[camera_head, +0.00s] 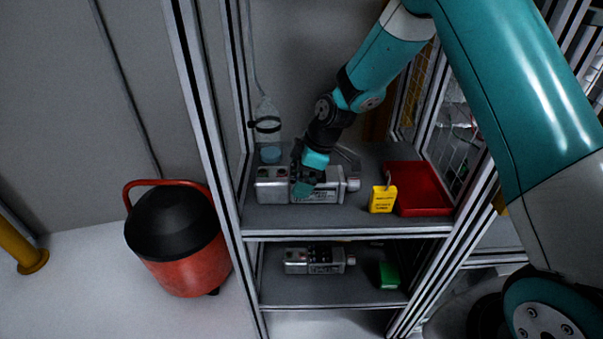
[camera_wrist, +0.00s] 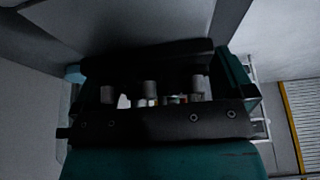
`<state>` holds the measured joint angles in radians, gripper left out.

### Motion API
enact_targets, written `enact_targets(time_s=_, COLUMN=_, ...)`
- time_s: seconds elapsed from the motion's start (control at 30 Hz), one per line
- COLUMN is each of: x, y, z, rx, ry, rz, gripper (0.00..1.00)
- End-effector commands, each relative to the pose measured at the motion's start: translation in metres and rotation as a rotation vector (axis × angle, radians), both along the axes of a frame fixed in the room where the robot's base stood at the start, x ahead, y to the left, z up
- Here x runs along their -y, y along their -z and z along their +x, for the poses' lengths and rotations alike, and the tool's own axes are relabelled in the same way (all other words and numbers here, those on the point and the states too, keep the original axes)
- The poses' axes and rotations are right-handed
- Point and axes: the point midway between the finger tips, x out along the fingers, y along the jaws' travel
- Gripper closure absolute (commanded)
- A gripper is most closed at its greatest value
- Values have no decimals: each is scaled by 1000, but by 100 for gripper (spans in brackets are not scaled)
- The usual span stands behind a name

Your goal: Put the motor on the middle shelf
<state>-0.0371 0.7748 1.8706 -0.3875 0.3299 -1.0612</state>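A silver-grey motor (camera_head: 325,190) lies on the upper of the two shelves seen in the head view, its shaft end to the right. My gripper (camera_head: 304,183) is over its middle, with one teal finger in front of the motor's near face. The other finger is mostly hidden, and I cannot tell whether the fingers press on the motor. In the wrist view, the dark gripper body fills the middle, and small grey and light parts show through its gap. A second, similar motor (camera_head: 312,262) lies on the shelf below (camera_head: 335,296), clear of my gripper.
A green box (camera_head: 389,275) sits below. Frame posts flank the shelves. A red bin (camera_head: 182,255) stands left.

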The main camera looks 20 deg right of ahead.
Motion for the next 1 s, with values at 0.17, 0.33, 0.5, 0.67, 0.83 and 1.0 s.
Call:
enact_targets(time_s=0.17, x=0, y=-3, z=0, rx=0, ry=0, rz=0, gripper=0)
enact_targets(time_s=0.33, x=8, y=-21, z=-1, rx=5, ry=2, rz=0, gripper=0)
enact_targets(time_s=0.5, x=21, y=-57, z=-6, rx=6, ry=2, rz=1, gripper=0)
enact_targets(time_s=0.67, x=33, y=-87, z=-10, rx=4, ry=2, rz=0, gripper=0)
enact_targets(time_s=0.83, x=42, y=-107, z=-13, rx=2, ry=1, rz=0, gripper=0)
enact_targets(time_s=1.0, x=30, y=-130, z=-33, rx=-21, ry=35, rz=7, gripper=0)
